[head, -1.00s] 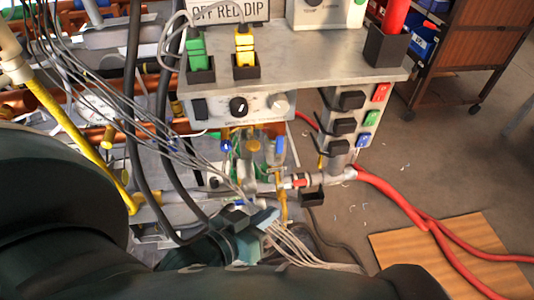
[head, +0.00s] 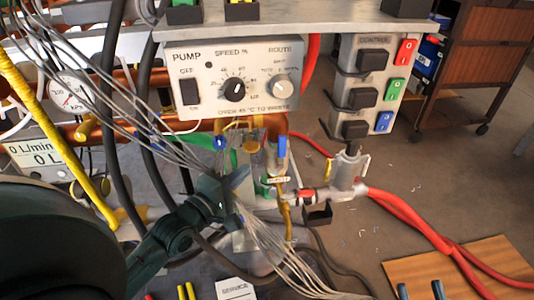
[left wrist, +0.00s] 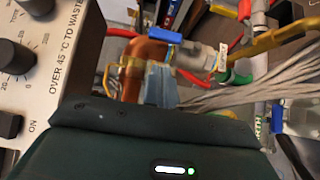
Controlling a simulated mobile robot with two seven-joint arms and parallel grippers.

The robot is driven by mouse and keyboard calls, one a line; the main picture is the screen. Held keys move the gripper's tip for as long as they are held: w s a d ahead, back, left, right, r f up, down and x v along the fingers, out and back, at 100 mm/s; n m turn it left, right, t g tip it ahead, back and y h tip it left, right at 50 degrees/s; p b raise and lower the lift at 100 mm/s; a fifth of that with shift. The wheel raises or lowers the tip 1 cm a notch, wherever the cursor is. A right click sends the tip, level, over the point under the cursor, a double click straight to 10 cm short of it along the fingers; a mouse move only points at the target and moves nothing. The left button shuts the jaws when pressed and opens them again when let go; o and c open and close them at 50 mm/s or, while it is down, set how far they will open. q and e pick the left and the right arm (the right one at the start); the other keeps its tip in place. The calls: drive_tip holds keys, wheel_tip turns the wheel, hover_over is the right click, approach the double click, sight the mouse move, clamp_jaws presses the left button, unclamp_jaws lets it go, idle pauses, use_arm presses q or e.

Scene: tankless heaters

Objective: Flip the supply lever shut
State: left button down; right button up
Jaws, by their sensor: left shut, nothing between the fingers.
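A blue lever handle (head: 282,147) stands upright on the brass valve piping below the pump panel, with a small tag (head: 278,180) beneath it. Another blue handle (head: 220,143) sits further left. The left wrist view shows a blue lever (left wrist: 166,35) above a copper elbow (left wrist: 150,50). My left gripper (head: 238,186) is just below and left of the upright blue handle, partly behind grey cables. Its shut, empty fingers (left wrist: 160,84) are below the copper elbow, with no clear contact. My right gripper is not in view.
The pump panel (head: 262,110) and a switch column (head: 365,65) overhang the valves. Grey cables (head: 275,245) cross near my gripper. A yellow pipe (head: 60,140) and black hoses stand left. Red hoses (head: 420,225) run right over mostly open floor. A cabinet (head: 480,50) stands behind.

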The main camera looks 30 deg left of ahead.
sight(282, 147)
use_arm(q)
drive_tip(key=w+d+b, duration=0.1)
drive_tip(key=w+b, duration=0.2)
drive_tip(key=w, duration=0.6)
drive_tip(key=shift+w+d, duration=0.25)
drive_tip(key=shift+w, duration=0.15)
use_arm(e)
drive_tip(key=shift+w+a+m, duration=0.15)
drive_tip(key=shift+a+m, duration=0.15)
drive_tip(key=shift+m, duration=0.1)
